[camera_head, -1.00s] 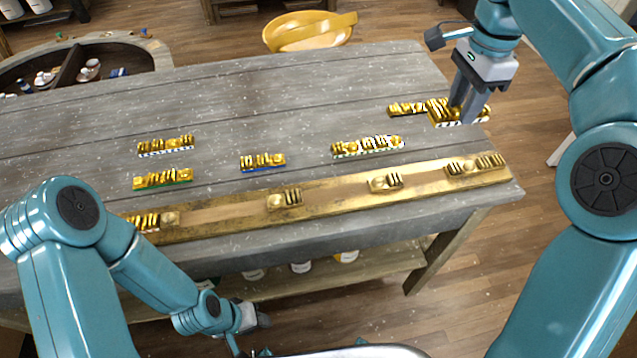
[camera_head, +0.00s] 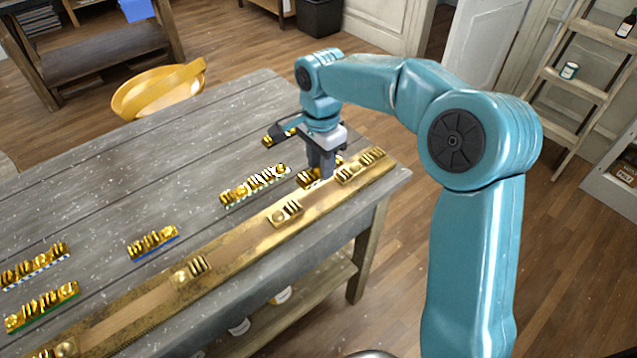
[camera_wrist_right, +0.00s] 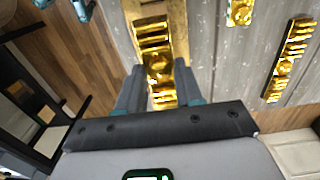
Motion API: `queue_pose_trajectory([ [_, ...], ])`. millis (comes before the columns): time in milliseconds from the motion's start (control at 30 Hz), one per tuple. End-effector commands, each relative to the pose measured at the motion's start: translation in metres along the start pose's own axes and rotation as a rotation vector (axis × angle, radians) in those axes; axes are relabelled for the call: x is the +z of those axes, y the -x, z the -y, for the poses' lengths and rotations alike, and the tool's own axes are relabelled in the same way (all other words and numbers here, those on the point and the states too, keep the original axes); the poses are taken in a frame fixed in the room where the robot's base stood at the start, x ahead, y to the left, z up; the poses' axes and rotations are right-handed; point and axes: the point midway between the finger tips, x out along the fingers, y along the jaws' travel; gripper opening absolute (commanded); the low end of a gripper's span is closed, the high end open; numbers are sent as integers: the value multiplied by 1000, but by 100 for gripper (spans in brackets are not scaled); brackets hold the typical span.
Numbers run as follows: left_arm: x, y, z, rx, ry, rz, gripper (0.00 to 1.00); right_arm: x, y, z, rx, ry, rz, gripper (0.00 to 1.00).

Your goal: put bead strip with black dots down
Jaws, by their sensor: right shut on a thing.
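My right gripper (camera_head: 322,174) points down at the table's right part, beside the gilt rail. It is shut on a short gold bead strip (camera_head: 306,178), partly hidden by the fingers. The strip also shows between the fingers in the right wrist view (camera_wrist_right: 158,67), close to the gilt rail (camera_wrist_right: 180,22). Its dotted edge is too small to read now. I cannot tell whether the strip touches the table. The long gilt rail (camera_head: 130,320) runs along the table's front edge and bears several gold ornaments (camera_head: 286,213). My left gripper is out of view.
A patterned-edge strip (camera_head: 254,187) lies left of my right gripper. Another strip (camera_head: 275,138) lies behind it. A blue-edged strip (camera_head: 152,242), a green-edged strip (camera_head: 42,307) and a blue-and-white strip (camera_head: 36,264) lie further left. The grey table (camera_head: 150,165) is clear at the back.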

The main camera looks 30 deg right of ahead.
Motion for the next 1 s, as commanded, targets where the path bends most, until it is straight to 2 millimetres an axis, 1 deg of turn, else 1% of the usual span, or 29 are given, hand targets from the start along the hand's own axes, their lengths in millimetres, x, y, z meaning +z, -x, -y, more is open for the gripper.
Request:
queue_pose_trajectory([
  [33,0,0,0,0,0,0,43,0,-9,0,2,0,0,4],
  [100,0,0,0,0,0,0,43,0,-18,1,2,0,0,4],
  [233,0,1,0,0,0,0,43,0,-29,2,1,0,0,4],
  [433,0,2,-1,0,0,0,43,0,-60,2,2,-1,0,4],
  [533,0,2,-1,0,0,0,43,0,-66,2,1,0,0,4],
  [767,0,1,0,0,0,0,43,0,-67,2,-1,0,0,4],
  [867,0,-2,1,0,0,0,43,0,-70,2,-1,0,0,4],
  [900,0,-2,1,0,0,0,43,0,-71,2,0,0,0,39],
  [967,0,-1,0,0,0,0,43,0,-69,2,0,0,0,58],
  [1000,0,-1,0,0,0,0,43,0,-69,2,0,0,0,61],
])
